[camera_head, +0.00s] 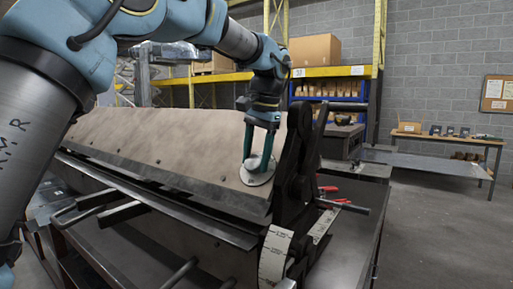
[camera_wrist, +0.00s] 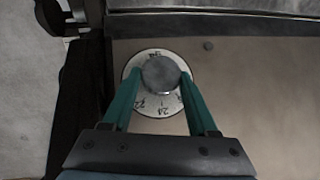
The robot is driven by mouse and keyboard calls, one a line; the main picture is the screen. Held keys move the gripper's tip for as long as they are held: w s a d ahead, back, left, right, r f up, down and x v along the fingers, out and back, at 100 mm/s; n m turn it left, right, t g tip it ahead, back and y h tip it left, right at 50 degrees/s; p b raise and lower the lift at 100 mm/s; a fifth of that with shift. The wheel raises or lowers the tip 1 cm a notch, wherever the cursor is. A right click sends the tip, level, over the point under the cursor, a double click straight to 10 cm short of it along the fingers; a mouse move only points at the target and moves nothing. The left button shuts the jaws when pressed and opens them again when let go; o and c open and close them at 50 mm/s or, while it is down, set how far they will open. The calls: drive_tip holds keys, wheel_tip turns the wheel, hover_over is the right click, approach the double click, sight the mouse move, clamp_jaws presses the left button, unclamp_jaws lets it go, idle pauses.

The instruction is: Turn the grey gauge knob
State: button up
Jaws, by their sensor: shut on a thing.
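The grey gauge knob (camera_wrist: 161,74) is round and sits at the centre of a white dial with printed numbers (camera_wrist: 140,106). In the head view the white dial (camera_head: 258,178) lies on the sloping tan panel, near its right end. My gripper (camera_wrist: 160,80) has its two green fingers on opposite sides of the knob, shut on it. In the head view my gripper (camera_head: 257,165) reaches down to the dial from above, and its fingers partly hide the knob.
The black end bracket (camera_head: 296,160) of the bending machine stands close to the right of the dial. Red-handled tools (camera_head: 335,202) lie on the bench beyond it. A curved white scale (camera_head: 274,254) is at the machine's front right. The floor at right is clear.

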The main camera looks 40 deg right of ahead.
sight(260, 159)
drive_tip(key=shift+w+f+n+g, duration=0.1)
drive_tip(key=shift+n+g, duration=0.2)
idle(0.4)
drive_tip(key=o, duration=1.4)
drive_tip(key=r, duration=0.3)
drive_tip(key=s+r, duration=0.1)
drive_tip(key=r, duration=0.6)
drive_tip(key=shift+s+d+r, duration=0.2)
drive_tip(key=shift+s+r, duration=0.05)
drive_tip(key=shift+r, duration=0.15)
